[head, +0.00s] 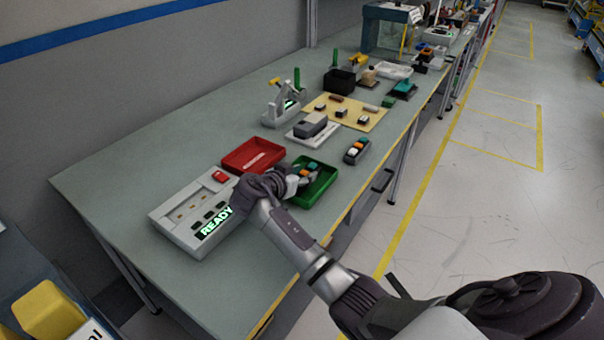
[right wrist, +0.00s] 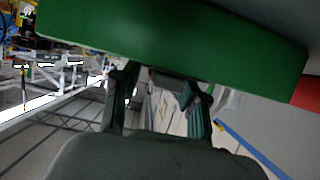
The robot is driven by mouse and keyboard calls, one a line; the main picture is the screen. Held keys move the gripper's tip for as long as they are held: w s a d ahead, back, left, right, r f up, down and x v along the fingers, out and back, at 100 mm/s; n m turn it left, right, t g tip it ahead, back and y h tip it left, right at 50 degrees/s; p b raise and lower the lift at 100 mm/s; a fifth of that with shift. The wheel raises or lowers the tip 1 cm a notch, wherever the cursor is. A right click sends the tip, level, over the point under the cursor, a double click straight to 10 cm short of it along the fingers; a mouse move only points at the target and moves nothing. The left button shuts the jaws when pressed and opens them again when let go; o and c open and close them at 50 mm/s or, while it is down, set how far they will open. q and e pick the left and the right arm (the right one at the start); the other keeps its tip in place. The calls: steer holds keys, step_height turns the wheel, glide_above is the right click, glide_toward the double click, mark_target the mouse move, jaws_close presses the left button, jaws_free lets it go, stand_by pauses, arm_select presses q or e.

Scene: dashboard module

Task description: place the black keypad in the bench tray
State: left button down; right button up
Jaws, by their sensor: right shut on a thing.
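A green tray (head: 327,184) sits on the bench beside a red tray (head: 240,158). A small dark keypad with blue and orange buttons (head: 311,167) is in or just above the green tray; I cannot tell if it touches the floor. My right gripper (head: 298,181) reaches over the tray's left side and is shut on this keypad, partly covering it. In the right wrist view the green tray wall (right wrist: 170,42) fills the top, and the gripper fingers (right wrist: 158,85) point up toward it. My left gripper is out of view.
A white panel with a READY display (head: 188,212) stands left of the trays. Behind are a grey block on a white plate (head: 313,130), a tan board with small parts (head: 345,112) and a black bin (head: 339,81). The bench's left end is bare.

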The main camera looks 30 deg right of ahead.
steer(key=o, duration=1.2)
steer(key=shift+f, duration=0.1)
steer(key=shift+r+p, duration=0.3)
steer(key=shift+r, duration=0.05)
steer(key=b+v, duration=0.2)
steer(key=v, duration=1)
steer(key=shift+s+f, duration=0.1)
